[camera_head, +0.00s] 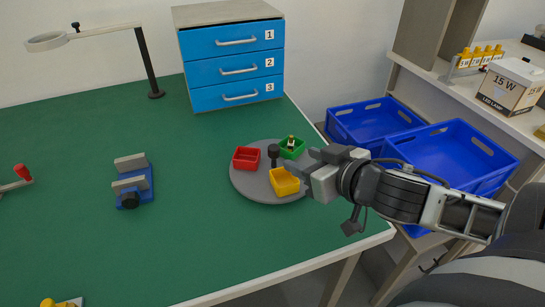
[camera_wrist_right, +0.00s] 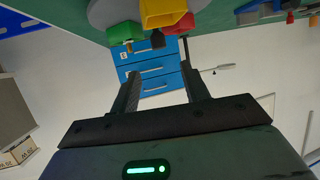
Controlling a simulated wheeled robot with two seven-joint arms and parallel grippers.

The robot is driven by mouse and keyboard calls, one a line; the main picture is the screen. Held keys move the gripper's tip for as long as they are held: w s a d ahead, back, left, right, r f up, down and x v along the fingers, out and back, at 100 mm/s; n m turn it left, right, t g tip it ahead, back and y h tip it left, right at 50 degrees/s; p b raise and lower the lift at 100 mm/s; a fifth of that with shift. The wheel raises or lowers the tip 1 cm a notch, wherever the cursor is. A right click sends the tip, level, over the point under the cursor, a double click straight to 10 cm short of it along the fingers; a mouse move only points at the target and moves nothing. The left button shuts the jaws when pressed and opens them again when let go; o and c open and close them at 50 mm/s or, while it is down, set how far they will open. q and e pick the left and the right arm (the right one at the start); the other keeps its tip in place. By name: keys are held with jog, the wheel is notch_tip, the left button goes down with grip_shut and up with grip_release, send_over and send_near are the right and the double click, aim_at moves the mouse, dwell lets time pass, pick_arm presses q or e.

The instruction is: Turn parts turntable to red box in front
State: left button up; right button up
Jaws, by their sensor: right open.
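The grey round turntable (camera_head: 250,189) lies on the green bench near its right edge. It carries a red box (camera_head: 246,158) on the left, a green box (camera_head: 292,149) with a small part in it at the back right, and a yellow box (camera_head: 285,182) at the front. A dark knob (camera_head: 273,151) stands up near its middle. My right gripper (camera_head: 304,168) is open and empty at the turntable's right side, close to the yellow and green boxes. In the right wrist view, the yellow box (camera_wrist_right: 163,12) and green box (camera_wrist_right: 124,33) lie beyond the fingers. My left gripper is not visible.
A blue three-drawer cabinet (camera_head: 233,68) stands behind the turntable. A blue clamp fixture (camera_head: 134,186) and a magnifier lamp (camera_head: 151,62) are on the left. Blue crates (camera_head: 440,150) stand right of the bench. The bench middle is clear.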

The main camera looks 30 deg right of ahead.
aim_at(276, 149)
jog(key=x, duration=1.1)
jog(key=shift+w+f+b, duration=0.2)
jog(key=shift+w+b, duration=0.15)
grip_shut()
